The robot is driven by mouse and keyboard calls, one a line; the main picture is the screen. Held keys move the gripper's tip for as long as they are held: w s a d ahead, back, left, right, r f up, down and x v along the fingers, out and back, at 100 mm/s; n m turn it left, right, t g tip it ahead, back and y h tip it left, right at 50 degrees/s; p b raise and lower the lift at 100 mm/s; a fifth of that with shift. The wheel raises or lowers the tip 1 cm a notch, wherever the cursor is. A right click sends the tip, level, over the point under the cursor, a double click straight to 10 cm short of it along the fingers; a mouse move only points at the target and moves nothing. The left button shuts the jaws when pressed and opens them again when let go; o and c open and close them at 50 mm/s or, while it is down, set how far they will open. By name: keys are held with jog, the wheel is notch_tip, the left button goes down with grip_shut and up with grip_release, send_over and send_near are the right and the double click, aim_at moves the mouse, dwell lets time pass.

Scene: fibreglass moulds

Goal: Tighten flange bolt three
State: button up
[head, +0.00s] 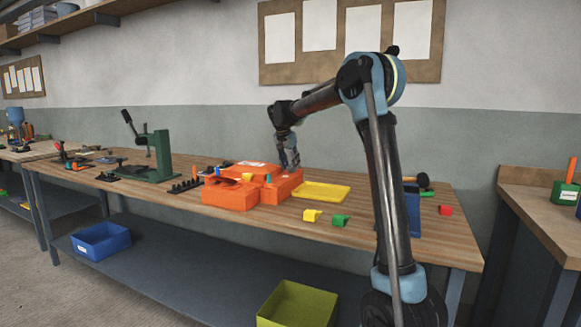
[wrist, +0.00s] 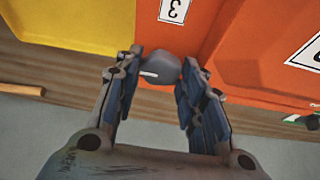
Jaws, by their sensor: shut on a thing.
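The orange mould (head: 232,195) sits on the workbench in the head view, and its orange surface (wrist: 222,35) fills the upper right of the wrist view. My gripper (head: 289,163) is at the right part of the mould, pointing down. In the wrist view, my gripper (wrist: 161,70) is shut on a grey rounded bolt head (wrist: 158,73) with a short white mark. The white label (wrist: 174,8) reading 3, upside down, is just beside this bolt. The bolt is hidden by my fingers in the head view, and its shank is not visible.
A yellow tray (head: 322,191) lies right of the mould. Yellow (head: 312,215) and green (head: 340,220) blocks lie at the bench front. A green press (head: 158,155) stands left, with a black rack (head: 184,186) between. Another label (wrist: 305,52) shows on the mould.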

jog(key=shift+m, duration=0.3)
jog(key=o, duration=1)
jog(key=shift+o, duration=0.2)
jog(key=v, duration=0.8)
jog(key=shift+a, duration=0.1)
